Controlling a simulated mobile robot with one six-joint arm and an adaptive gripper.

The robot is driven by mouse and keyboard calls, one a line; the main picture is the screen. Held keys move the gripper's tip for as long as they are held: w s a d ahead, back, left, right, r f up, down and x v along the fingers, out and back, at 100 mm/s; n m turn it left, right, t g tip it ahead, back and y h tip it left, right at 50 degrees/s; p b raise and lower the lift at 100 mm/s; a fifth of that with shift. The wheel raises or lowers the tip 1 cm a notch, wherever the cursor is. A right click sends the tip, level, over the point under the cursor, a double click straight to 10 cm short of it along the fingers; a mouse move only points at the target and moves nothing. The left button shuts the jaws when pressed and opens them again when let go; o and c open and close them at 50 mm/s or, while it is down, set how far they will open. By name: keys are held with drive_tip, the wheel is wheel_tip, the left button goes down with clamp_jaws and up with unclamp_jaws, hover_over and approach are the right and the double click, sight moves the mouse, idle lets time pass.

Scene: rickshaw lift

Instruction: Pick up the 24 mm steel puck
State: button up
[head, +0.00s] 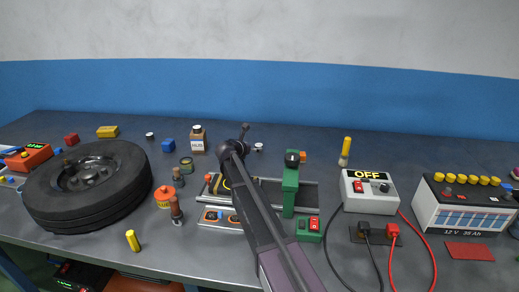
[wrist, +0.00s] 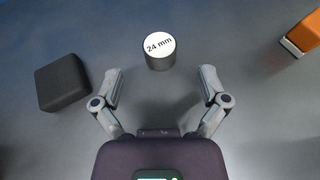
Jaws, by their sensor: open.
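The 24 mm steel puck (wrist: 159,54) stands upright on the grey table in the wrist view, its white top reading "24 mm". My gripper (wrist: 161,74) is open and empty, with one finger on each side of the view. The puck lies ahead of the gap between the fingertips, roughly centred, and neither finger touches it. In the head view a small white-topped puck (head: 258,147) shows just right of my arm; its label is too small to read.
A black block (wrist: 62,82) lies left of my left finger, and an orange item (wrist: 304,33) lies at the upper right. In the head view a green press (head: 290,190) stands right of my arm, and a tyre (head: 87,200) lies at left. Another white-topped puck (head: 149,135) stands farther left.

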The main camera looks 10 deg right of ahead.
sight(258, 145)
drive_tip(key=shift+b+x, duration=0.9)
drive_tip(key=shift+x, duration=1.75)
drive_tip(key=shift+r, duration=0.15)
clamp_jaws()
